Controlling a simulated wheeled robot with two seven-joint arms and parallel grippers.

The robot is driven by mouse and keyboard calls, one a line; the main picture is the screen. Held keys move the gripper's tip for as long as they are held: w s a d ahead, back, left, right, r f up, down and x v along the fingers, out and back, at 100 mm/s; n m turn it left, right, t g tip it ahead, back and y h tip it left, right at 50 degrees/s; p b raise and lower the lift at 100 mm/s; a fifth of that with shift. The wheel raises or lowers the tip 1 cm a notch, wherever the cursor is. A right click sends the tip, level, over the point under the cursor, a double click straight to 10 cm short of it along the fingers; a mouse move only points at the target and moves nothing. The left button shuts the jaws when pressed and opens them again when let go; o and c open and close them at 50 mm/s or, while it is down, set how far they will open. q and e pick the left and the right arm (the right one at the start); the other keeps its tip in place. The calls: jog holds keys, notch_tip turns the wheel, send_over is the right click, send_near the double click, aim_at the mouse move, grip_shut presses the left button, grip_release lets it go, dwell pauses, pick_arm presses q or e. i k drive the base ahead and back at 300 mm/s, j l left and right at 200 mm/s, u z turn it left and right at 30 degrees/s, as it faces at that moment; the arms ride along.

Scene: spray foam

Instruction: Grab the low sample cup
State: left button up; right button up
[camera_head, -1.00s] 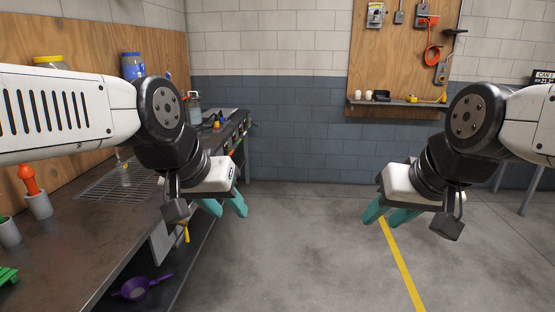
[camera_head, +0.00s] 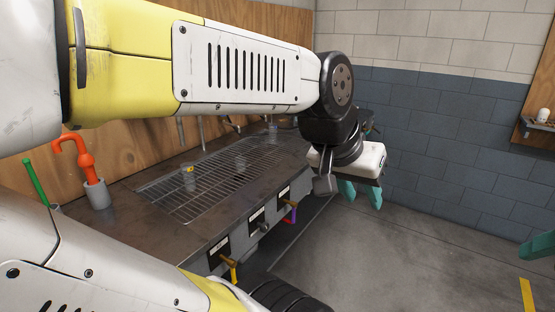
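Two small clear cups stand on the wire grate of the metal bench: one with a yellow mark (camera_head: 189,179) nearer to me and another (camera_head: 241,162) farther along. I cannot tell which is the low sample cup. My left gripper (camera_head: 361,194) is open and empty, its teal fingers apart and pointing down, to the right of the bench edge and of both cups. Only a teal finger of my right gripper (camera_head: 540,247) shows at the right picture edge; the rest is out of view.
The grate (camera_head: 180,208) is set into the bench top. An orange bent tool stands in a grey holder (camera_head: 97,194) at the bench's left. A green rod (camera_head: 34,180) is beside it. Valves with coloured handles (camera_head: 232,268) stick out of the bench front.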

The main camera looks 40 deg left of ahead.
aim_at(241, 165)
jog(key=i+u, duration=0.6)
jog(key=u, duration=0.2)
jog(key=i+l+u, duration=0.15)
jog(key=u, duration=0.2)
jog(key=i+u, duration=0.3)
jog(key=u, duration=0.15)
jog(key=i+l+u, duration=0.15)
jog(key=u, duration=0.3)
jog(key=i+l+u, duration=0.25)
jog(key=u, duration=0.2)
jog(key=i+l+u, duration=0.3)
jog(key=u, duration=0.15)
